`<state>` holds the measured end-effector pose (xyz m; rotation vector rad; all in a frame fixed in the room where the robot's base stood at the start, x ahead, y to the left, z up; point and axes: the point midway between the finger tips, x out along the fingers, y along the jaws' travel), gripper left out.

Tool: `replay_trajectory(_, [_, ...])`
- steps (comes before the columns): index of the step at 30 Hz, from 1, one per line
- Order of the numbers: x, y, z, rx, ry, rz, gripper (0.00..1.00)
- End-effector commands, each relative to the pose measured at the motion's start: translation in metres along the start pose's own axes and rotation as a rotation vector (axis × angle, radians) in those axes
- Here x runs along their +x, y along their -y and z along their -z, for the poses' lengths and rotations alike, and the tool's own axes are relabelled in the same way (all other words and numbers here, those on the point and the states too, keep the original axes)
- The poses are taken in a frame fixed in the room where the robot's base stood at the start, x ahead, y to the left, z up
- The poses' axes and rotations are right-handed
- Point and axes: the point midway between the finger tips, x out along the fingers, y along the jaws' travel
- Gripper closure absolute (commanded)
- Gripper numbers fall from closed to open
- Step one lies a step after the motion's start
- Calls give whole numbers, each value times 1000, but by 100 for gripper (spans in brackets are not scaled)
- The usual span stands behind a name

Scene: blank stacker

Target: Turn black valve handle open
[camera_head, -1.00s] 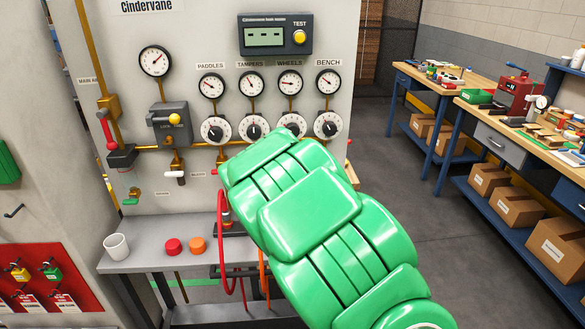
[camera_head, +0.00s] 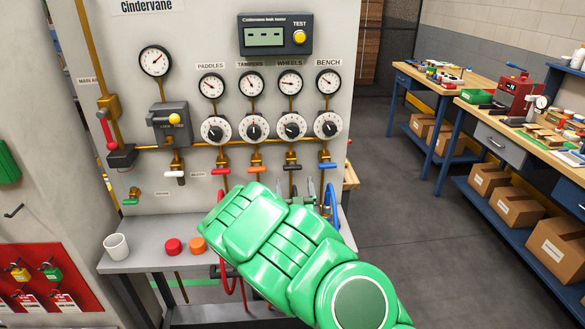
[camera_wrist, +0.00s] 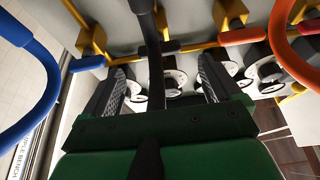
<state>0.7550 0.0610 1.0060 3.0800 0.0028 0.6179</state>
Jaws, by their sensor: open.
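The black valve handle (camera_head: 292,167) sits on the pipe below the WHEELS dial, between the orange handle (camera_head: 257,169) and the blue handle (camera_head: 327,165). It lies roughly crosswise to its pipe. In the wrist view the black handle (camera_wrist: 160,47) appears beyond my gripper (camera_wrist: 162,66), near the gap between its fingers. The fingers are open, and a black hose (camera_wrist: 150,25) runs up through the view between them. I cannot tell whether a finger touches the handle. In the head view my green arm hides most of the gripper.
A blue hose (camera_wrist: 45,85) and an orange hose (camera_wrist: 280,45) loop at either side of my gripper. The red handle (camera_head: 222,171) is further left. Below, a grey shelf (camera_head: 150,255) holds a white cup (camera_head: 116,246), a red cap and an orange cap.

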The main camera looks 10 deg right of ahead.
Motion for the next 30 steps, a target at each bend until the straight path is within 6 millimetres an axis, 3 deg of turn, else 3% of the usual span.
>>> replay_trajectory(21, [64, -2, -1, 2, 0, -4, 8])
replay_trajectory(30, [73, -1, -1, 0, 2, -1, 8])
